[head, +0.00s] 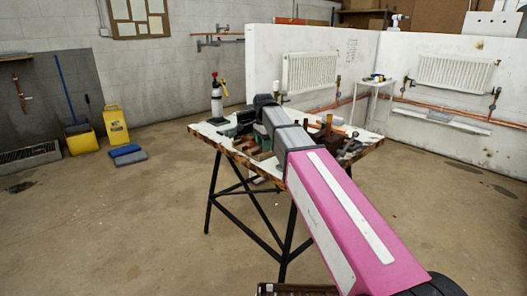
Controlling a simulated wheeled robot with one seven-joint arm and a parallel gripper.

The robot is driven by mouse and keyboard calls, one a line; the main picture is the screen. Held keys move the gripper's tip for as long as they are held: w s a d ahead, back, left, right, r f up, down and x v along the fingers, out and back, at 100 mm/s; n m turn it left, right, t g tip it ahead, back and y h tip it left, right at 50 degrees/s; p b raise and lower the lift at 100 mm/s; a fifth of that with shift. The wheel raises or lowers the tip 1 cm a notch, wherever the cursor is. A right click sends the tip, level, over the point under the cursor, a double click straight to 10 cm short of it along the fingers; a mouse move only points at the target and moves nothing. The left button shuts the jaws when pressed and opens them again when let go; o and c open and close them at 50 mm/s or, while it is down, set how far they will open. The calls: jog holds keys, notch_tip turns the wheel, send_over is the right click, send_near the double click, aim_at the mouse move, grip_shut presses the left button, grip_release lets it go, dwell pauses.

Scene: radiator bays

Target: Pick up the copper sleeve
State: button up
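My pink and grey arm reaches from the lower right over a worn white-topped table (205,131) on black trestle legs. The dark end of my arm, with my gripper (244,119), is over the table's left part among dark items. The fingers are too small and dark to make out, so I cannot tell whether they are open or hold anything. I cannot clearly pick out the copper sleeve. Small brown and copper-coloured pieces (328,124) stand right of my arm on the table. My arm hides the middle of the tabletop.
A bottle with a black and red top (216,103) stands at the table's far left. White partition walls with radiators (309,73) are behind. A small white side table (376,84) stands at the right. A yellow bucket (82,139) is far left.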

jog(key=c, duration=0.6)
jog(key=shift+r, duration=0.15)
